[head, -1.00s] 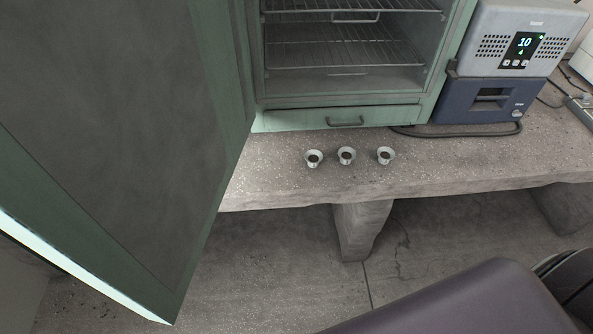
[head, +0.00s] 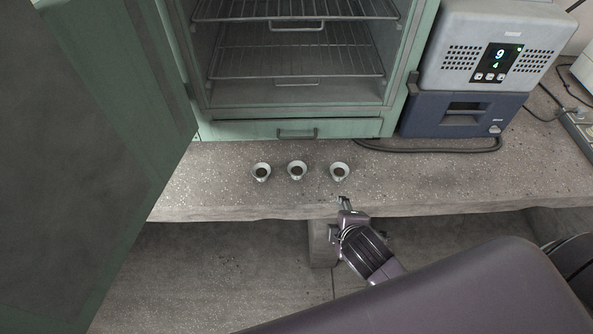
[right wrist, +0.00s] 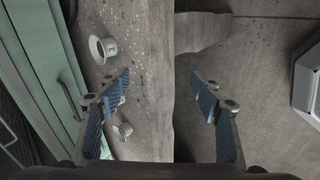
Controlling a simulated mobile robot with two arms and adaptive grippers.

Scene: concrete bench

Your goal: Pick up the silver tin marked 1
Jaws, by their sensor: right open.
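Three small silver tins with dark tops stand in a row on the concrete bench: a left tin (head: 261,172), a middle tin (head: 297,170) and a right tin (head: 340,172). Their marks are too small to read in the head view. My right gripper (head: 345,205) is at the bench's front edge, just in front of the right tin. In the right wrist view its fingers (right wrist: 161,84) are open with nothing between them. That view shows one tin (right wrist: 103,49) with an unclear mark and another tin (right wrist: 123,130) partly behind the left finger. My left gripper is not in view.
A green cabinet (head: 230,130) with wire racks and a drawer stands behind the tins. Its open door (head: 90,170) fills the left side. A grey and blue device (head: 465,115) stands at the right, with a dark cable (head: 430,149) in front. The bench (head: 450,190) is otherwise clear there.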

